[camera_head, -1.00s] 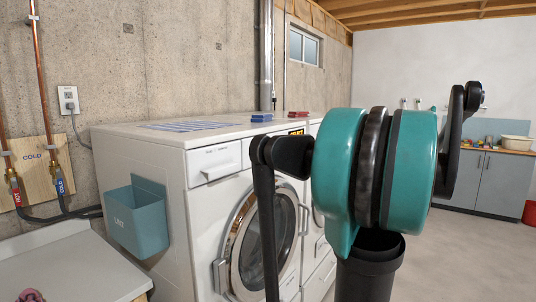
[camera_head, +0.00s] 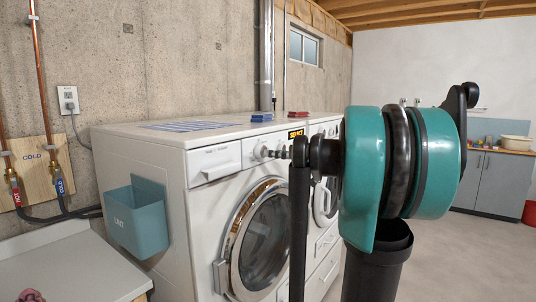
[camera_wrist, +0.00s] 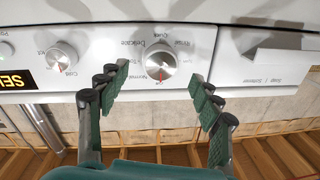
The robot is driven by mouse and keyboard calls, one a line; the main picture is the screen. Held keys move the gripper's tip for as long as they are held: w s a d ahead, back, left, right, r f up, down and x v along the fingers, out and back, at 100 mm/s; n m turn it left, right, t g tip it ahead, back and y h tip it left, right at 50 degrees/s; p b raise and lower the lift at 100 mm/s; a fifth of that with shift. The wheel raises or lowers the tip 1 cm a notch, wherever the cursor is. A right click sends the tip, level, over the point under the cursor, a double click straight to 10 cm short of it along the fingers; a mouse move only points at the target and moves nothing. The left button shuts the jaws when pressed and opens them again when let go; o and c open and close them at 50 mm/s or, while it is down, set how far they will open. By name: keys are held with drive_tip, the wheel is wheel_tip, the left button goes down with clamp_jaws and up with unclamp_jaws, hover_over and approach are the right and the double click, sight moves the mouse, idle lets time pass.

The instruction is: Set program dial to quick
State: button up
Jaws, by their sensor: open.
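The program dial (camera_wrist: 160,64) is a silver round knob with a red pointer mark on the washer's white front panel. The wrist view shows the panel upside down. Labels around the dial include "Delicate" and "Normal"; the red mark is on the picture's lower side, near "Normal". My gripper (camera_wrist: 158,92) is open, its green-padded fingers either side of the dial in the picture. I cannot tell whether they touch it. In the head view the dial (camera_head: 262,151) shows on the washer (camera_head: 205,215), and my arm covers part of the panel to its right.
A second knob marked "Cold" (camera_wrist: 62,56) and a lit display (camera_wrist: 16,81) sit on the same panel. The detergent drawer (camera_wrist: 283,57) is on the dial's other side. A teal lint bin (camera_head: 137,218) hangs on the washer's side. Open floor lies right.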

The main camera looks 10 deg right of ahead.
sight(261, 151)
drive_tip(key=shift+x, duration=1.8)
drive_tip(key=shift+c, duration=0.4)
drive_tip(key=c, duration=1.1)
